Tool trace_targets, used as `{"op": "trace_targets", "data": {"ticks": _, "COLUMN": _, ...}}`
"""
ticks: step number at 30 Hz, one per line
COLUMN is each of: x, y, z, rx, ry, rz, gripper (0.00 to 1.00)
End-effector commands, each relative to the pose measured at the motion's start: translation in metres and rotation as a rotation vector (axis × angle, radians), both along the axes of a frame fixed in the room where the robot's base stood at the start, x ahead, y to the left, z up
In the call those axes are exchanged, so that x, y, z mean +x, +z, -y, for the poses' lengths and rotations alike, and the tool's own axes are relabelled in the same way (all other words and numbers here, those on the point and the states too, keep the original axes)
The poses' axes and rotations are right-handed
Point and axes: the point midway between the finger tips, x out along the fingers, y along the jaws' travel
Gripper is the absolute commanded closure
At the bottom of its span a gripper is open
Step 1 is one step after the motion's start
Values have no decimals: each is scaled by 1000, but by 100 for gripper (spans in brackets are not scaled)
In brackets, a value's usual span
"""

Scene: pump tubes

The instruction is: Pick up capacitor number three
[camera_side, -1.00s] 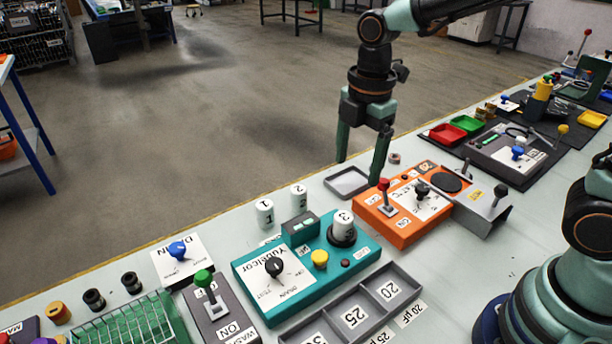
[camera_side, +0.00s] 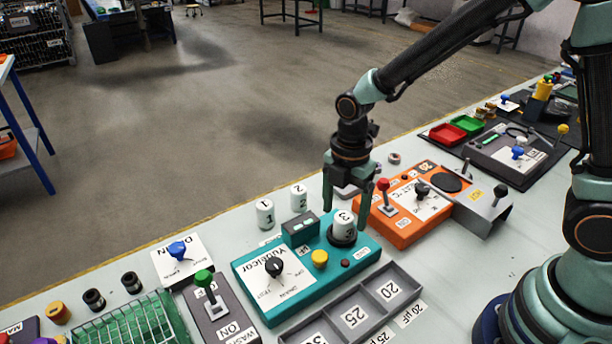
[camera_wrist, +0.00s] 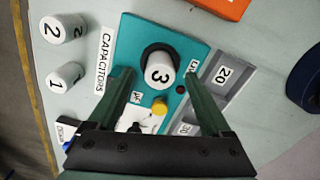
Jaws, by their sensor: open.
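Capacitor number three (camera_side: 343,224) is a white cylinder marked 3. It stands upright in a black round socket (camera_side: 342,241) on the teal tester box (camera_side: 250,272). In the wrist view, capacitor three (camera_wrist: 159,70) shows beyond the fingertips, between their lines. My gripper (camera_side: 344,208) is open, its two fingers pointing down on either side of the capacitor's top in the side view. It also shows in the wrist view (camera_wrist: 157,75), with nothing between the fingers close to the palm. I cannot tell whether a finger touches the capacitor.
Capacitors one (camera_side: 265,213) and two (camera_side: 298,197) stand on the table left of the tester. An orange box (camera_side: 400,228) with a red-topped lever (camera_side: 384,190) is close on the right. A grey divided tray (camera_side: 352,310) lies in front.

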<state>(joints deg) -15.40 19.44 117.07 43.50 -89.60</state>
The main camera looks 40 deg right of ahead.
Motion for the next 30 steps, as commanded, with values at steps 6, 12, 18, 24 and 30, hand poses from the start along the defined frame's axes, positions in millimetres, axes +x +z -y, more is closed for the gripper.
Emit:
{"op": "trace_targets", "data": {"ticks": 6, "x": 0, "y": -23, "z": 0, "rx": 0, "ry": 0, "rz": -1, "gripper": 17}}
{"op": "trace_targets", "data": {"ticks": 12, "x": 0, "y": -24, "z": 0, "rx": 0, "ry": 0, "rz": 1, "gripper": 17}}
{"op": "trace_targets", "data": {"ticks": 18, "x": 0, "y": -24, "z": 0, "rx": 0, "ry": 0, "rz": 1, "gripper": 74}}
{"op": "trace_targets", "data": {"ticks": 24, "x": 0, "y": -24, "z": 0, "rx": 0, "ry": 0, "rz": 1, "gripper": 100}}
{"op": "trace_targets", "data": {"ticks": 30, "x": 0, "y": -22, "z": 0, "rx": 1, "ry": 0, "rz": 2, "gripper": 100}}
